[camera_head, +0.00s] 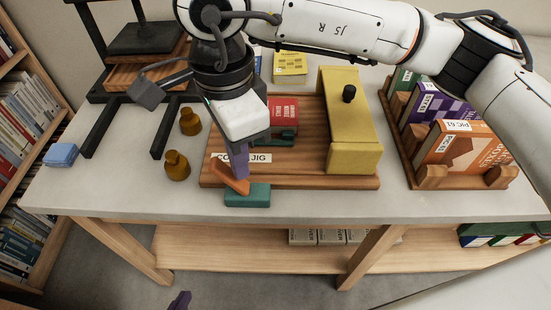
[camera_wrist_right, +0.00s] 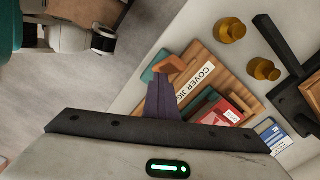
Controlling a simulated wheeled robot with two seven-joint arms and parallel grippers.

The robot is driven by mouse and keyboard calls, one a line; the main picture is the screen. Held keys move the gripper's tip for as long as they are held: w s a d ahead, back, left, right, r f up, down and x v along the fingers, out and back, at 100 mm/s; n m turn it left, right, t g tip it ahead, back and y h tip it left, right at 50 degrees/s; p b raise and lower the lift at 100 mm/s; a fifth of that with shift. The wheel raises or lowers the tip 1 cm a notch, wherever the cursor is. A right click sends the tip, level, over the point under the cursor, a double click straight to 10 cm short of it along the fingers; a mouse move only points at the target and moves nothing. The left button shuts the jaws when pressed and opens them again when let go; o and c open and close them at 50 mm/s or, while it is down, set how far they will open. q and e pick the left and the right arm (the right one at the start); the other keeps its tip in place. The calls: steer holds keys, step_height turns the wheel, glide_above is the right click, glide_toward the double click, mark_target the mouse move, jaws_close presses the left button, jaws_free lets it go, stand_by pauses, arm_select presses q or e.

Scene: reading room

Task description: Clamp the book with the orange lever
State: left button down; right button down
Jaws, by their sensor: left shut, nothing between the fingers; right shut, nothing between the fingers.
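The red book (camera_head: 284,112) lies on the wooden cover jig board (camera_head: 305,178), partly hidden by my right arm; it also shows in the right wrist view (camera_wrist_right: 217,113). A teal clamp part (camera_head: 288,138) is at its front edge. The orange lever (camera_head: 229,181) is at the jig's front left, by a teal block (camera_head: 247,195); the lever also shows in the right wrist view (camera_wrist_right: 176,67). My right gripper (camera_head: 240,172), with purple fingers, is shut and empty right at the lever; I cannot tell whether they touch. My left gripper (camera_head: 180,301) is shut and empty, low before the table.
A yellow block with a black knob (camera_head: 352,122) stands on the jig's right. Two brass weights (camera_head: 177,165) stand left of the jig. A black press (camera_head: 143,42) is at back left, a blue block (camera_head: 61,155) at left, and a wooden book rack (camera_head: 437,178) at right.

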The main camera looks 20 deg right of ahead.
steer(key=shift+a, duration=0.15)
steer(key=shift+s+d+b, duration=0.2)
steer(key=shift+d+b, duration=0.15)
steer(key=shift+d, duration=0.15)
steer(key=shift+d+r, duration=0.1)
steer(key=shift+d, duration=0.1)
step_height(320, 180, up, 10)
steer(key=p, duration=0.5)
stand_by(0.7)
